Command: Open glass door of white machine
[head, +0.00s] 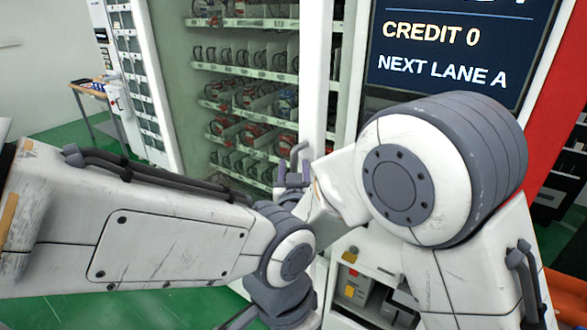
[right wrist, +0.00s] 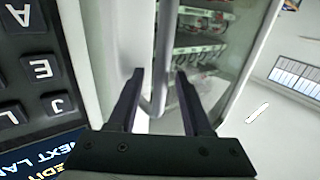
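The white machine (head: 315,60) stands ahead, with a glass door (head: 240,85) over its product shelves. A grey handle (head: 297,152) shows at the door's white edge; the right wrist view shows it as a slim upright bar (right wrist: 164,55). My right gripper (head: 291,177) is at the handle and partly hidden by my arm. In the right wrist view, its dark fingers (right wrist: 160,78) are apart, one on each side of the bar, with visible gaps. My left arm crosses the lower left of the head view; I cannot make out its gripper.
A display panel (head: 455,50) and a keypad (right wrist: 38,70) are beside the door. Another white cabinet (head: 135,75) and a small table (head: 88,88) stand at the left. Green floor (head: 65,140) shows there. My two arms are close together before the door.

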